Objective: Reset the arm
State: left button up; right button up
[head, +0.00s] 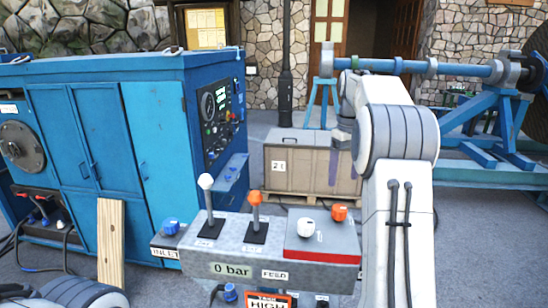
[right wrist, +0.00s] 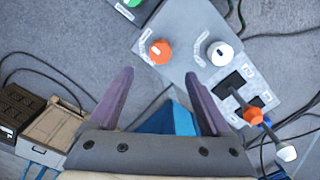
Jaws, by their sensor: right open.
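My right arm rises from the lower right of the head view and bends over at a grey joint. Its gripper (head: 345,160) points downward behind and above the control console (head: 220,255). In the right wrist view the gripper's two purple fingers (right wrist: 158,85) are spread wide with nothing between them. The console, with its orange knob (right wrist: 160,51) and white knob (right wrist: 220,53), lies beyond the fingertips and apart from them. Only a grey joint of my left arm shows at the lower left of the head view; the left gripper is out of view.
The console carries a white-topped lever (head: 206,182), an orange-topped lever (head: 254,198) and a blue knob (head: 171,226). A blue cabinet (head: 105,130) stands left. A crate (head: 300,162) stands behind the console. A blue reel stand (head: 485,110) is at right. Cables lie on the floor.

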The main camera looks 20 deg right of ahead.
jog(key=s+a+f+n+b, duration=0.15)
jog(key=a+f, duration=0.25)
jog(key=a, duration=0.6)
jog(key=s+a+f+n+b, duration=0.1)
jog(key=s+a+f+b, duration=0.2)
jog(key=a, duration=0.7)
jog(key=s+a+f+n+b, duration=0.15)
jog(key=a+f, duration=0.25)
jog(key=a, duration=0.6)
jog(key=s+a+f+n+b, duration=0.1)
jog(key=s+a+f, duration=0.2)
jog(key=s, duration=0.4)
jog(key=s+a+f+b, duration=0.2)
jog(key=s+a+f, duration=0.1)
jog(key=s+f, duration=0.2)
jog(key=s+a+f+n+y+b, duration=0.1)
jog(key=s+a+f+b, duration=0.1)
jog(key=s, duration=0.7)
notch_tip(320, 180, down, 3)
jog(key=shift+s+a+r+n, duration=0.1)
jog(key=shift+s+a+n, duration=0.2)
jog(key=shift+a, duration=0.25)
